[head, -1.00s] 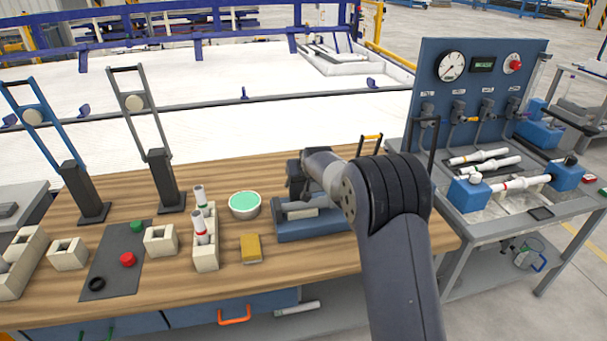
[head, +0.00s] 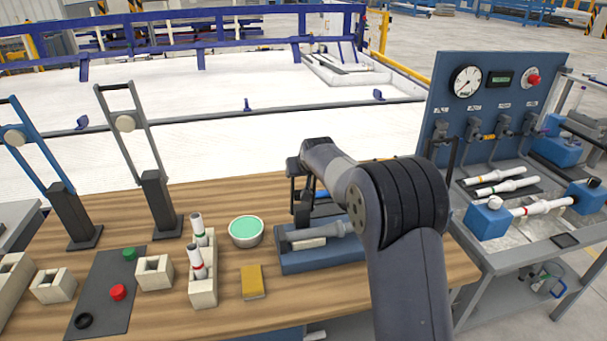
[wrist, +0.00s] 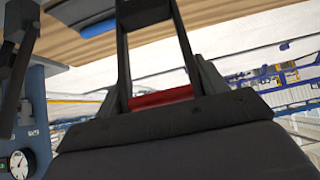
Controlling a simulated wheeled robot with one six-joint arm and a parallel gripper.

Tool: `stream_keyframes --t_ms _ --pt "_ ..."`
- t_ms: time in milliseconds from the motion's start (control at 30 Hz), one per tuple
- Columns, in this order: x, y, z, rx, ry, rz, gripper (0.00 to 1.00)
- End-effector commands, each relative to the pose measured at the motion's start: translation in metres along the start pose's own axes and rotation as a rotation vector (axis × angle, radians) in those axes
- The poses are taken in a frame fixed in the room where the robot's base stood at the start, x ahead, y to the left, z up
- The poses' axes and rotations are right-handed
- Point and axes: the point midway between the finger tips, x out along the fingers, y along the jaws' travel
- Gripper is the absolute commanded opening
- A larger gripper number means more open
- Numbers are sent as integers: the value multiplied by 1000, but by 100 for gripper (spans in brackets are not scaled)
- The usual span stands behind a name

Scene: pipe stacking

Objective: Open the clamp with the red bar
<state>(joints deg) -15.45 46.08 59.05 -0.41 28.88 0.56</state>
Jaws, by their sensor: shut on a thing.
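In the wrist view a red bar (wrist: 160,97) spans two dark clamp arms close in front of my gripper.
Two tall upright clamps, one blue (head: 68,205) and one grey (head: 155,195), stand on the left of the table. A green-topped bowl (head: 246,231), a yellow block (head: 253,282) and a pipe holder (head: 203,292) are nearby. A gauge panel (head: 490,100) stands right.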

Motion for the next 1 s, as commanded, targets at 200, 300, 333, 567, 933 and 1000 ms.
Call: stream_keyframes --t_ms 200,300,333,567,933,1000 --pt "-1 0 -3 0 8 0 27" --pt "-1 0 -3 0 7 0 27" --pt "-1 0 -3 0 7 0 27" --pt "0 0 -2 0 5 0 76" --pt "-2 0 0 0 1 0 82" --pt "-6 0 0 0 1 0 82"
